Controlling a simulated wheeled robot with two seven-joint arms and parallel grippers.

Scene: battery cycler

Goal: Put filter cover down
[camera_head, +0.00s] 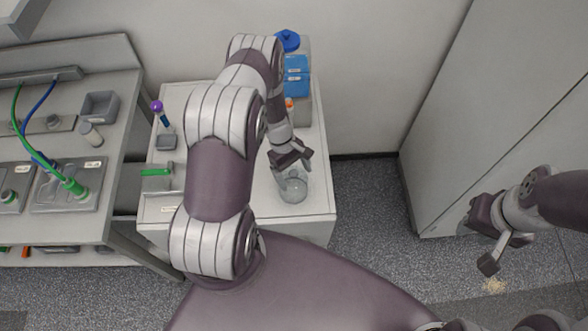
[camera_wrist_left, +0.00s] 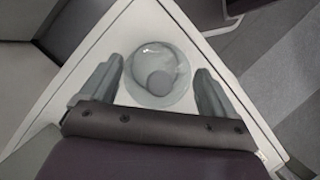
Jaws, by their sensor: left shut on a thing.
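The filter cover (camera_head: 293,188) is a clear, round, dome-like piece at the front right of the white cabinet top (camera_head: 240,212). In the left wrist view the cover (camera_wrist_left: 160,96) shows as a pale glassy disc with a round grey middle. My left gripper (camera_head: 292,158) reaches down to it, shut on it, with one finger on each side in the wrist view (camera_wrist_left: 158,76). I cannot tell whether the cover's underside touches the cabinet top. My right gripper (camera_head: 504,252) hangs over the floor at the right, open and empty, away from the cover.
Blue-topped containers (camera_head: 296,72) stand at the cabinet's back, partly behind my left arm. A purple-topped tool (camera_head: 158,108) and a green-handled item (camera_head: 157,172) are at its left. A workbench (camera_head: 112,150) adjoins on the left. The cabinet's right edge is close to the cover.

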